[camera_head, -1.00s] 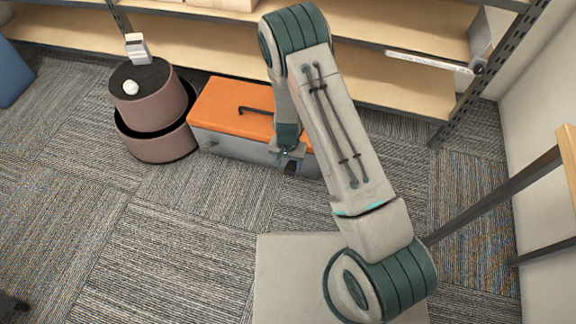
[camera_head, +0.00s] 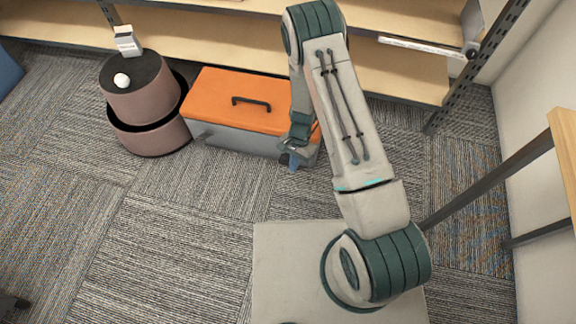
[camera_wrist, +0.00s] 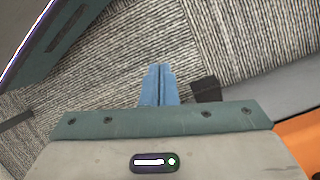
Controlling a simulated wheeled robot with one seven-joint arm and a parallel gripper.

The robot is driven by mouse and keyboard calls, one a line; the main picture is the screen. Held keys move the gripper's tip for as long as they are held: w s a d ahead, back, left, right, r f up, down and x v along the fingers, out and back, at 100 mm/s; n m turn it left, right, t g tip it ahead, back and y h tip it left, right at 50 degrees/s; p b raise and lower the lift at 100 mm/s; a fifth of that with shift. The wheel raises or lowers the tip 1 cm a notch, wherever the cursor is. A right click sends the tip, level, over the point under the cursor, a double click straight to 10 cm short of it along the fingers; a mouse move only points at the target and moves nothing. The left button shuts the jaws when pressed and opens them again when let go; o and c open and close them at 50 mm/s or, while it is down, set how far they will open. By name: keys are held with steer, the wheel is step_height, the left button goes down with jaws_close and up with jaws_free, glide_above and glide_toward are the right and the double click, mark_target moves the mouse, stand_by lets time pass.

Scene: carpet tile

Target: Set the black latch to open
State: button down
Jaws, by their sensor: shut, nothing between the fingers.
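A grey box with an orange lid (camera_head: 225,97) stands on the carpet against the shelf, lid closed, with a black handle (camera_head: 250,102) on top. In the wrist view, a black latch (camera_wrist: 206,89) sticks out from the box's grey side (camera_wrist: 262,90), just right of my fingertips, with a small gap between. My gripper (camera_head: 291,162) is at the right part of the box's front in the head view; its blue fingers (camera_wrist: 160,86) are together and empty. In the head view my gripper and arm hide that part of the box, and I cannot make out the latch there.
A round brown two-tier stand (camera_head: 146,108) with a white ball and a small pale block is left of the box. Shelves (camera_head: 215,40) stand behind. A small piece (camera_head: 203,134) protrudes at the box's front left. Carpet in front is clear.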

mark_target(287, 157)
steer(key=s+d+f+m+g+y+b, duration=0.25)
steer(key=s+f+m+y, duration=0.25)
steer(key=f+m+y, duration=0.45)
steer(key=w+d+f+m+t+y+b, duration=0.45)
steer(key=m+t+y, duration=0.35)
steer(key=m+t, duration=0.55)
steer(key=b+x, duration=0.1)
steer(key=x, duration=0.8)
steer(key=shift+w+r+b, duration=0.25)
steer(key=shift+w+b, duration=0.05)
steer(key=shift+r, duration=0.15)
